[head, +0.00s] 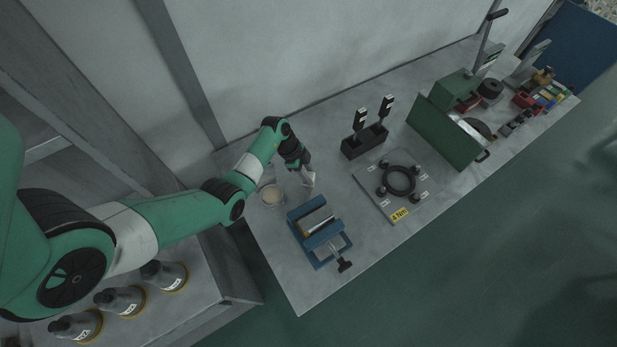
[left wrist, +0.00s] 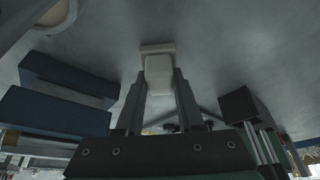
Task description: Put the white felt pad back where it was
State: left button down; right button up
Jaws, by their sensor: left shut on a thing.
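The white felt pad (head: 309,183) is a small pale piece at the tip of my left gripper (head: 304,174), near the left end of the bench. In the left wrist view the pad (left wrist: 158,66) sits between the two fingers of my left gripper (left wrist: 160,82), which are shut on it. Its far end is close to the grey bench top, and I cannot tell whether it touches. No empty spot for the pad can be made out. My right gripper is out of view.
A round dish with a tan disc (head: 272,196) stands just left of the gripper. A blue vise (head: 330,254) is in front, near the bench edge. A black block with two upright tools (head: 364,142) and a plate with a black ring (head: 399,180) are to the right.

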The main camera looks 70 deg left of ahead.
pick_arm(q)
jog(key=shift+f, duration=0.2)
jog(key=c, duration=0.5)
grip_release()
jog(key=p+v, duration=0.5)
jog(key=v, duration=0.7)
jog(key=shift+r+p, duration=0.25)
jog(key=shift+p, duration=0.05)
